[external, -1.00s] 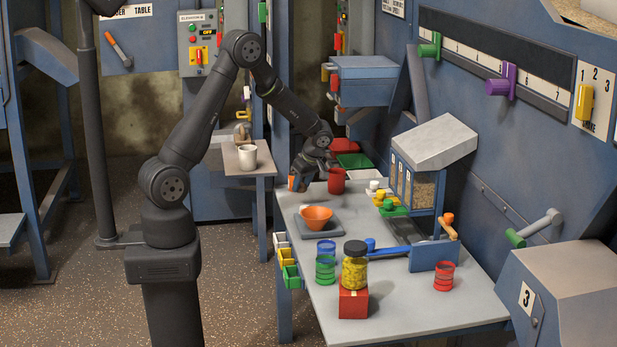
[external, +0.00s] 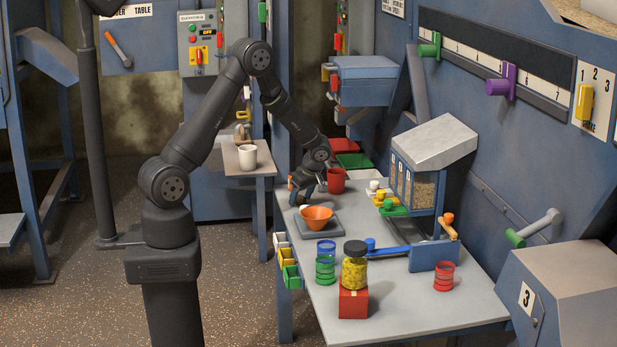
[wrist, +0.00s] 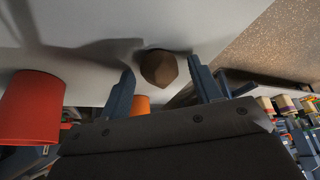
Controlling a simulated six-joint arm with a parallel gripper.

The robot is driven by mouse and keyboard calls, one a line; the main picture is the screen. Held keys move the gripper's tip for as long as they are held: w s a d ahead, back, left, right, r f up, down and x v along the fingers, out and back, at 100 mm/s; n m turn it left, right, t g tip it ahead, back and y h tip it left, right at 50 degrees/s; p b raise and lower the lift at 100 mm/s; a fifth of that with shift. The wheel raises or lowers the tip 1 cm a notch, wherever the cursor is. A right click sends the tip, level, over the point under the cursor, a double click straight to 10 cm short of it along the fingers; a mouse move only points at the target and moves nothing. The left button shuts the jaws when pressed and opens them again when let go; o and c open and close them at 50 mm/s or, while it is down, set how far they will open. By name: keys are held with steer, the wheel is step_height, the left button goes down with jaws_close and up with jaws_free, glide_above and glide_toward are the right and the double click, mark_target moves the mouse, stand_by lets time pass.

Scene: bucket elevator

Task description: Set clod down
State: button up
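The clod (wrist: 158,67) is a brown faceted lump, seen in the wrist view against the light grey table top (wrist: 190,20), with dark shadow beside it. It appears to rest on the table. My gripper (wrist: 160,70) is open, with one finger on each side of the clod and a visible gap to both. In the external view my gripper (external: 304,192) is low over the table's far left corner; the clod cannot be made out there.
A red mug (external: 336,180) stands close beside my gripper, also large at left in the wrist view (wrist: 30,108). An orange object (wrist: 140,104) is behind one finger.

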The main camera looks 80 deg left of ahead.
mark_target(301, 196)
steer(key=v, duration=1.2)
steer(key=shift+r, duration=0.15)
steer(key=x, duration=1.1)
steer(key=shift+s+f, duration=0.1)
steer(key=shift+f, duration=0.15)
steer(key=shift+a, duration=0.2)
steer(key=shift+r, duration=1.75)
